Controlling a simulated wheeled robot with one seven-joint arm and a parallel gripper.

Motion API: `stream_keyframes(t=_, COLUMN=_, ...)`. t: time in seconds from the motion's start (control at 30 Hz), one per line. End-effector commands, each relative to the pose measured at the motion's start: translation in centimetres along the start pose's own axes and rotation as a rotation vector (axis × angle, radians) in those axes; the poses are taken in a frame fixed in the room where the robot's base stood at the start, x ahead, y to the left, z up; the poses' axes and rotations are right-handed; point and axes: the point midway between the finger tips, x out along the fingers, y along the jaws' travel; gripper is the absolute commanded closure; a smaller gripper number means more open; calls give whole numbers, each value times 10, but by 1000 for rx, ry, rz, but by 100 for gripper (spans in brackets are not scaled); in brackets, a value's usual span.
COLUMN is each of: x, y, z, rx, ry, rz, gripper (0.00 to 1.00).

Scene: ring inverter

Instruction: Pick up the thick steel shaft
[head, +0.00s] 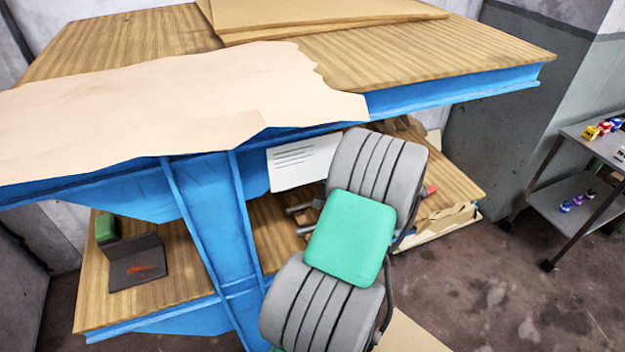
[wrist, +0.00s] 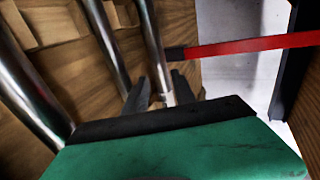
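Three steel shafts show in the wrist view, lying on the wooden lower shelf. The left shaft (wrist: 30,88) looks widest, the middle shaft (wrist: 107,42) is narrower, and the right shaft (wrist: 153,45) runs down between my fingers. I cannot tell for certain which is the thick one, since nearness also changes their width. My gripper (wrist: 160,88) is open, its two dark fingers on either side of the right shaft's near part; contact is not clear. In the head view two shaft ends (head: 300,209) stick out left of my arm, which hides my fingertips.
A red-handled bar (wrist: 250,46) lies just right of the fingers. The blue bench (head: 450,92) overhangs the lower shelf (head: 455,180). A dark box (head: 137,262) sits on the shelf at left. A cart (head: 575,190) stands at right, with clear floor before it.

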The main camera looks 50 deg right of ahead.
Motion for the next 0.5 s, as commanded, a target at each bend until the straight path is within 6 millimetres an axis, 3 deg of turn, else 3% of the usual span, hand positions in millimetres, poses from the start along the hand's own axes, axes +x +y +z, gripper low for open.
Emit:
stream_keyframes(t=0.3, x=49, y=0, z=6, rx=-2, ry=-4, rz=0, gripper=68)
stream_keyframes(t=0.5, x=53, y=1, z=5, rx=-2, ry=-3, rz=0, gripper=68)
